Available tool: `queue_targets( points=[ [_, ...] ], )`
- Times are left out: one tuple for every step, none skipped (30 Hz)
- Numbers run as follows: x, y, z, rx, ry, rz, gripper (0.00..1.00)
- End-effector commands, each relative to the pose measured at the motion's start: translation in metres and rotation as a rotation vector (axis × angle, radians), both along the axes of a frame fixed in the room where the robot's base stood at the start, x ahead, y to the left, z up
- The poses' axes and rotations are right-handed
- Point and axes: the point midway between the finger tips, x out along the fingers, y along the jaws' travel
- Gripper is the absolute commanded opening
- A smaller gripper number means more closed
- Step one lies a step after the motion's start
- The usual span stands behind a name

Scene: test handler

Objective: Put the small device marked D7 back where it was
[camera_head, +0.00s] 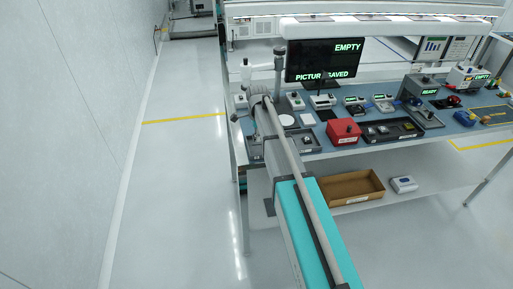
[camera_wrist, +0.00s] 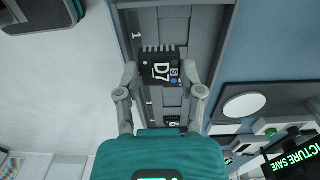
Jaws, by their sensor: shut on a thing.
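The small dark device marked D7 (camera_wrist: 161,70) is between the two fingers of my gripper (camera_wrist: 163,82) in the wrist view. The gripper is shut on it. The device has a row of pins along its upper edge and a small blue dot. Behind it lies a grey tray (camera_wrist: 205,25) with numbered compartments. I cannot tell whether the device touches the tray floor or hangs above it. Another small dark device (camera_wrist: 172,122) shows lower in the tray, partly hidden by my gripper body. In the head view my arm hides the gripper and the D7 device.
A white disc (camera_wrist: 247,105) lies right of the tray. A screen (camera_head: 325,60) reads "EMPTY" and "PICTURE SAVED". A red box (camera_head: 343,130) and a black tray (camera_head: 408,126) stand right on the bench. A cardboard box (camera_head: 350,199) is on the lower shelf. The floor at left is clear.

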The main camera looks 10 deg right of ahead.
Motion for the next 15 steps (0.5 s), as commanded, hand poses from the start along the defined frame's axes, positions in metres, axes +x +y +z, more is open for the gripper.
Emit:
queue_targets(
  points=[
    [-0.014, -0.004, 0.010, 0.000, 0.000, -0.001, 0.01],
    [-0.020, -0.006, 0.013, 0.000, 0.000, -0.001, 0.01],
    [-0.029, -0.009, 0.018, 0.000, 0.000, -0.001, 0.01],
    [-0.035, -0.012, 0.022, 0.000, 0.001, 0.000, 0.01],
    [-0.043, -0.014, 0.026, 0.000, 0.001, 0.000, 0.01],
    [-0.052, -0.017, 0.031, 0.000, 0.001, -0.001, 0.01],
    [-0.059, -0.020, 0.035, 0.000, 0.001, -0.001, 0.01],
    [-0.066, -0.022, 0.039, 0.000, 0.001, -0.001, 0.01],
    [-0.075, -0.025, 0.043, 0.000, 0.001, -0.002, 0.01],
    [-0.082, -0.027, 0.046, 0.000, 0.001, -0.001, 0.01],
    [-0.088, -0.029, 0.049, 0.000, 0.001, -0.001, 0.01],
    [-0.095, -0.032, 0.053, 0.000, 0.001, 0.000, 0.01],
    [-0.100, -0.033, 0.055, 0.000, 0.001, 0.000, 0.01],
    [-0.104, -0.034, 0.057, 0.000, 0.001, 0.000, 0.01],
    [-0.108, -0.036, 0.059, 0.000, 0.001, 0.000, 0.01]
  ],
)
